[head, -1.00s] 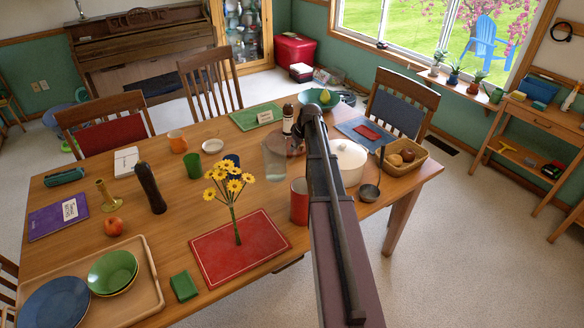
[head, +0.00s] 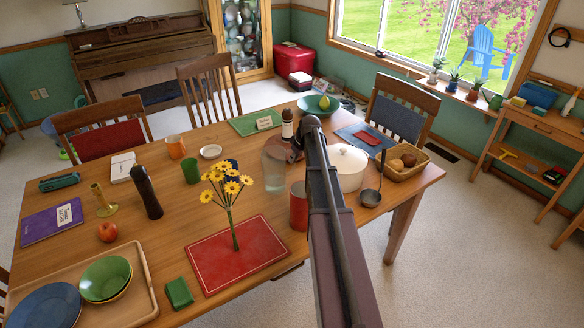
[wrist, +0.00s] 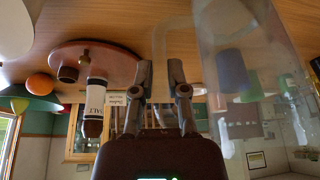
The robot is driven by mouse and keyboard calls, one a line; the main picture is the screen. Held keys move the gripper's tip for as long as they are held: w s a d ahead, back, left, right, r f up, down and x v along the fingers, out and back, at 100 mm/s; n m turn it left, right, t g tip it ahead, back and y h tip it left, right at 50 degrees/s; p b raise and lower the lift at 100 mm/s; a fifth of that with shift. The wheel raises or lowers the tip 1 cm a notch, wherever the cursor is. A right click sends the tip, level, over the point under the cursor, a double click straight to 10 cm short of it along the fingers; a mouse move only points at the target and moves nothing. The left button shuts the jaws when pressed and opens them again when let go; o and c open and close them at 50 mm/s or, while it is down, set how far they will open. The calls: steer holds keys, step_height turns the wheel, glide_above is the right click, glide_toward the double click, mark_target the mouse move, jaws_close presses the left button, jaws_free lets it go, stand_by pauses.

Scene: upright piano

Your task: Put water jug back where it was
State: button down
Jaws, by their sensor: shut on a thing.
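The clear water jug (head: 274,170) is upright over the middle of the table (head: 200,250), behind the yellow flowers. In the wrist view, which is upside down, the jug (wrist: 225,65) fills the right side, with its handle between my fingers. My gripper (wrist: 162,80) is shut on that handle. In the head view my arm hides most of the gripper. I cannot tell whether the jug's base touches the table.
A red mug (head: 299,207) stands in front of the jug, with the flowers (head: 226,188) at front left. A white pot (head: 347,168) is to the right. A salt bottle (head: 287,124) on a round reddish board (wrist: 70,57) stands behind.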

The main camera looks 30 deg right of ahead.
mark_target(294, 165)
steer(key=shift+f+b, duration=1.5)
steer(key=shift+f, duration=0.35)
steer(key=c, duration=0.6)
jaws_free()
steer(key=shift+c, duration=0.2)
steer(key=shift+r, duration=0.2)
steer(key=p+v, duration=1.1)
steer(key=v, duration=0.1)
